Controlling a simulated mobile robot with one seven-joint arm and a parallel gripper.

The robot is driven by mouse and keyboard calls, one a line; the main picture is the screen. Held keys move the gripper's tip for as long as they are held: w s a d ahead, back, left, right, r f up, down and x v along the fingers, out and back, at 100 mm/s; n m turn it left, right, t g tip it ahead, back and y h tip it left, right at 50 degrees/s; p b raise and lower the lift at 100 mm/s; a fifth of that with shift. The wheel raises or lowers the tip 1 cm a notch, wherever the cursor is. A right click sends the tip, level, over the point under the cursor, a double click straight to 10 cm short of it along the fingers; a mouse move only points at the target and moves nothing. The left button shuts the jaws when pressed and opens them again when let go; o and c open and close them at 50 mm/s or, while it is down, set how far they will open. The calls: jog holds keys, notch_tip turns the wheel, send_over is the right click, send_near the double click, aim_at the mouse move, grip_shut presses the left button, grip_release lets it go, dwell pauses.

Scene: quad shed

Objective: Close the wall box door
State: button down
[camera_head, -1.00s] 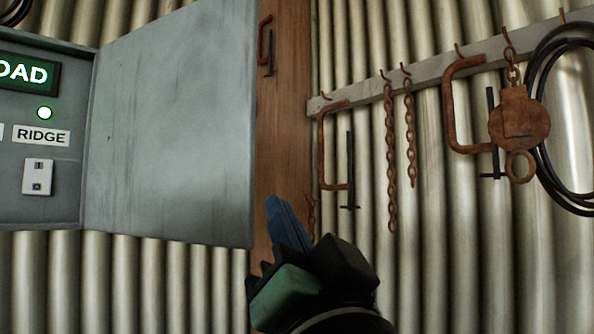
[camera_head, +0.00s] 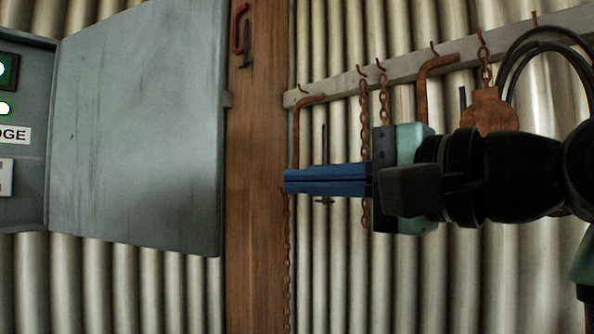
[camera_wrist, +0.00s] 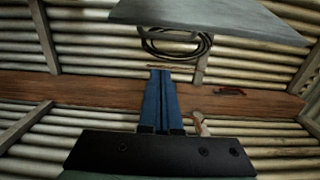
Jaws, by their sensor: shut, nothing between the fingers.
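The wall box (camera_head: 24,140) is a grey metal box at the left edge of the head view, partly out of frame. Its grey door (camera_head: 140,130) stands open, hinged at the box's right side and swung out to the right. In the wrist view the door (camera_wrist: 205,20) shows at the top as a grey slab. My gripper (camera_head: 287,181) is to the right of the door's free edge, with a gap between them, in front of the wooden post. Its blue fingers are shut together and empty, pointing left; they also show in the wrist view (camera_wrist: 161,75).
A wooden post (camera_head: 255,220) stands behind the door's free edge. A grey rail (camera_head: 345,88) to the right carries rusty chains (camera_head: 365,110), clamps (camera_head: 424,85) and a coil of black cable (camera_head: 520,60). Corrugated metal wall (camera_head: 130,285) lies behind everything.

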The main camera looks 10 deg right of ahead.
jog(key=w+a+p, duration=0.2)
jog(key=a+p, duration=0.2)
jog(key=a, duration=0.3)
jog(key=shift+w, duration=0.35)
jog(key=shift+s, duration=0.1)
